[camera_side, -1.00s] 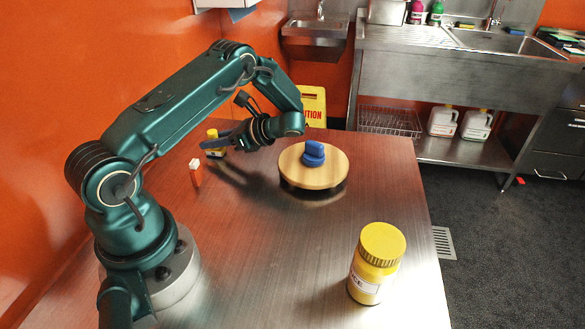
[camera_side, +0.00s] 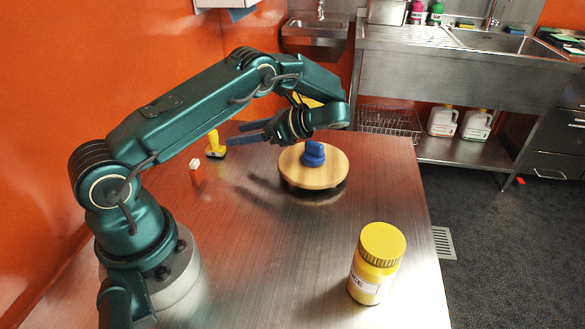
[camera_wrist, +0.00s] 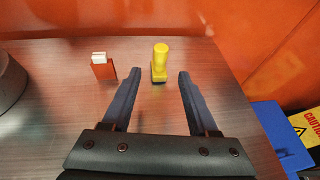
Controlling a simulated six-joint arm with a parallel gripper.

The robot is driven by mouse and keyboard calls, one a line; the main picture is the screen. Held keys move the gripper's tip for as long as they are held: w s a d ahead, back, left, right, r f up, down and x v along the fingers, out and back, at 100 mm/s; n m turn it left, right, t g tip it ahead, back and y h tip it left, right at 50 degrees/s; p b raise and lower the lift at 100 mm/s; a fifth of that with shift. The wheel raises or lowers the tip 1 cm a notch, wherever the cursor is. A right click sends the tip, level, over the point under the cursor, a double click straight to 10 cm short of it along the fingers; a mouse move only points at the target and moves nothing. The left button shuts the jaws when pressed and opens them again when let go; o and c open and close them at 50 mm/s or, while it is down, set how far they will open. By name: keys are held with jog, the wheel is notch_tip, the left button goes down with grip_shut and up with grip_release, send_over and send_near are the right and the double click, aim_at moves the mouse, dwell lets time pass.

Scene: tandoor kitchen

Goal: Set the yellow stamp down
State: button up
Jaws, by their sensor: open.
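The yellow stamp (camera_side: 214,142) stands upright on the steel table, near its far left edge by the orange wall. In the wrist view the yellow stamp (camera_wrist: 160,62) stands just beyond my fingertips, in line with the space between them. My gripper (camera_side: 234,138) is open and empty, level with the stamp and to its right in the side view. In the wrist view the two fingers of my gripper (camera_wrist: 157,76) are apart with nothing between them.
A small red box with a white top (camera_side: 196,172) stands near the stamp. A round wooden board (camera_side: 320,178) with a blue object (camera_side: 313,154) is to the right. A yellow jar (camera_side: 376,264) stands at the front right. The table's middle is clear.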

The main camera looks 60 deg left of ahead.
jog(key=shift+v, duration=1.2)
jog(key=shift+w+d+r, duration=0.2)
jog(key=s+d+r+n+t+h, duration=0.4)
jog(key=s+d+n+t+h, duration=0.1)
jog(key=d, duration=0.4)
jog(key=s+d+r+n+t+h, duration=0.5)
jog(key=d+t, duration=0.3)
jog(key=d, duration=0.2)
jog(key=shift+s+d+r+n+h, duration=0.2)
jog(key=shift+s+n+h, duration=0.2)
jog(key=shift+s, duration=0.5)
